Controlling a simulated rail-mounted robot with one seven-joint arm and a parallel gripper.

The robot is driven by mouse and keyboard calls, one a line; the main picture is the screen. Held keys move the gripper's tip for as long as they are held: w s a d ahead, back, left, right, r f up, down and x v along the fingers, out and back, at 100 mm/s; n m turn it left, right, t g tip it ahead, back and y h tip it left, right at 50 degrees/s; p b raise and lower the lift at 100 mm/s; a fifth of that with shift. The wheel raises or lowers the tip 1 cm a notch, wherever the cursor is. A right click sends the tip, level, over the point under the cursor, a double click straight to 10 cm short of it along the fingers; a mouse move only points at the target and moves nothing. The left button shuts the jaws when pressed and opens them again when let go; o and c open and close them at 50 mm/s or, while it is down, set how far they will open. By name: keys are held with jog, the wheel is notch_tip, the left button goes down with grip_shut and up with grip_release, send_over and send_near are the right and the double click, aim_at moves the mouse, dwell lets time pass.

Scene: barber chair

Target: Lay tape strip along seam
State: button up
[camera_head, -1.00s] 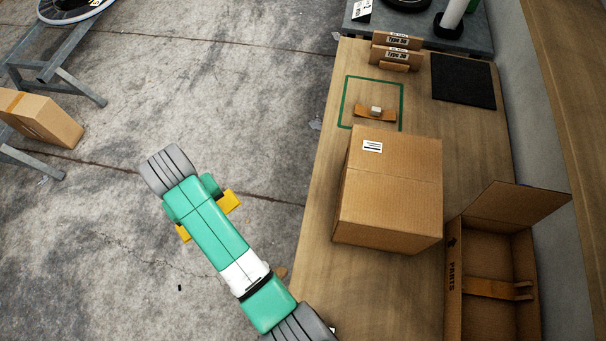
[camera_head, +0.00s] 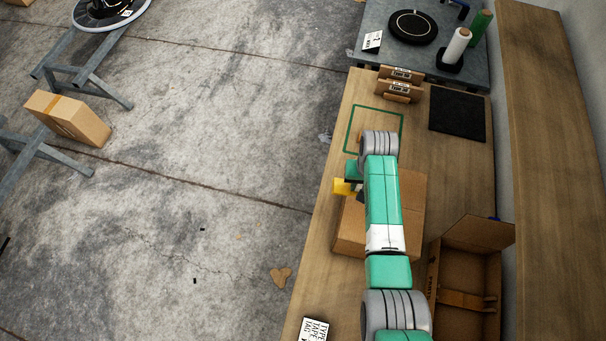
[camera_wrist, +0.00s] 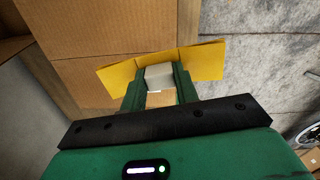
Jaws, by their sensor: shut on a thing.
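A yellow tape strip (camera_wrist: 207,60) with a grey block (camera_wrist: 159,75) at its middle is in my gripper (camera_wrist: 158,82), whose green fingers are shut on the block. One end of the strip also shows left of my arm in the head view (camera_head: 344,187). The closed cardboard box (camera_head: 411,205) stands on the bench, partly hidden by my arm. In the wrist view the box top (camera_wrist: 110,25) lies beyond the strip, with a faint seam (camera_wrist: 75,58) roughly in line with it. The strip's right part overlaps the box edge and the floor. I cannot tell whether it touches the box.
The open box (camera_head: 465,270) with a brown strip inside stands at the right. A green outline (camera_head: 350,130) is marked on the bench (camera_head: 325,215). Small boxes (camera_head: 400,80) and a black mat (camera_head: 457,113) are at the back. The floor left of the bench is mostly clear.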

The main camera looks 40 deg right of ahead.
jog(key=s+d+r+m+p, duration=0.1)
jog(key=s+d+m+p, duration=0.1)
jog(key=s+d, duration=0.4)
jog(key=shift+s+r+p, duration=0.2)
jog(key=shift+s+p, duration=0.15)
jog(key=shift+s, duration=0.2)
jog(key=shift+f, duration=0.1)
notch_tip(320, 180, down, 7)
jog(key=b, duration=0.7)
jog(key=shift+f, duration=0.15)
jog(key=o, duration=1)
